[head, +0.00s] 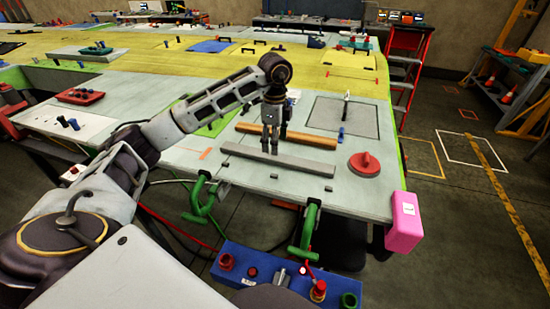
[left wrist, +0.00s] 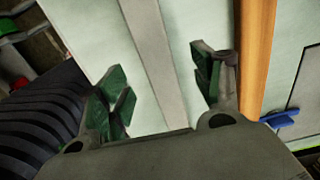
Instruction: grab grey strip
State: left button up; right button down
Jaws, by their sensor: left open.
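The grey strip (head: 295,168) lies flat near the front edge of the pale table top, in front of and roughly parallel to an orange-brown bar (head: 312,139). My left gripper (head: 270,148) points down over the middle of the strip and hides a little of it. In the left wrist view the gripper (left wrist: 160,88) is open, its green-padded fingers on either side of the grey strip (left wrist: 158,55), with a gap on both sides. The bar (left wrist: 255,40) lies outside the right finger. I cannot tell how far the fingertips are above the table. My right gripper is not in view.
A red round-handled object (head: 364,164) sits right of the strip. Green clamps (head: 203,200) grip the table's front edge. A pink block (head: 403,222) is at the right corner. A grey mat (head: 345,117) and a blue piece (head: 341,134) lie behind.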

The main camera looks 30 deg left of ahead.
aim_at(275, 158)
pick_arm(q)
jog(key=shift+f, duration=0.25)
jog(key=shift+f, duration=0.2)
jog(key=shift+s+d+f+p, duration=0.1)
jog(key=shift+s+f+p, duration=0.1)
jog(key=shift+f+p, duration=0.6)
jog(key=shift+f, duration=1.6)
jog(key=shift+c, duration=0.5)
